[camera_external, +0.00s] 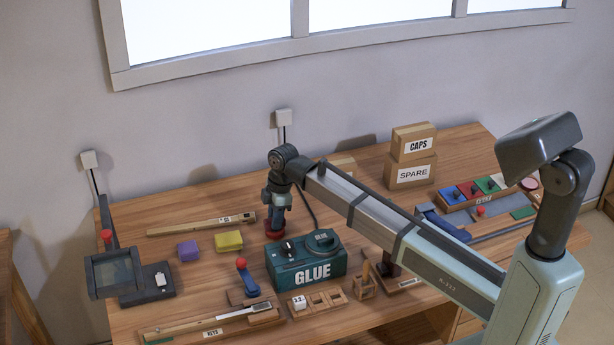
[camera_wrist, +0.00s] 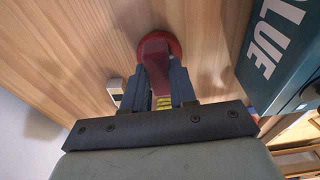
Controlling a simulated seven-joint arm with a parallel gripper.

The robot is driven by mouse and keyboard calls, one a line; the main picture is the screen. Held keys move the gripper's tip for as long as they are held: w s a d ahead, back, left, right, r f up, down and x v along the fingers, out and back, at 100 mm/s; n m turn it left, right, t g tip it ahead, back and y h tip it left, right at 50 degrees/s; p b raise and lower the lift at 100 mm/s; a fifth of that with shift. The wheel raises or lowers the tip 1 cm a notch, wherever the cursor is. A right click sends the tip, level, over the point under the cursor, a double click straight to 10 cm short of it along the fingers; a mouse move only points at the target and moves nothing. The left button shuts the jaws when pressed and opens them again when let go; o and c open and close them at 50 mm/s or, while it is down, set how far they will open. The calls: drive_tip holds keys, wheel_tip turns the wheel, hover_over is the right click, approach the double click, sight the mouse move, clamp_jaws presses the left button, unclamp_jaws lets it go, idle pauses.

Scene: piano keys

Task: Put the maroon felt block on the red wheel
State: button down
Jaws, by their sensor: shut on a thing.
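My gripper (camera_external: 276,208) points down at the middle of the table, just left of the glue box. In the wrist view its two dark fingers (camera_wrist: 163,88) are shut on the maroon felt block (camera_wrist: 155,58). The red wheel (camera_external: 274,235) is round and lies directly below the fingers. In the wrist view the wheel (camera_wrist: 178,48) shows behind the block, its rim around the block's far end. I cannot tell whether the block touches the wheel. The block is mostly hidden by the fingers in the external view.
The teal glue box (camera_external: 305,266) stands close to the right of my gripper. A yellow block (camera_external: 228,241) and a purple block (camera_external: 188,250) lie to the left. A long wooden key (camera_external: 195,227) lies behind them. Cardboard boxes (camera_external: 411,174) stand at the back right.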

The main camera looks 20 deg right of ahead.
drive_tip(key=shift+f, duration=0.1)
drive_tip(key=c, duration=0.9)
unclamp_jaws()
wheel_tip(320, 180, up, 12)
drive_tip(key=d, duration=0.1)
drive_tip(key=shift+d, duration=0.4)
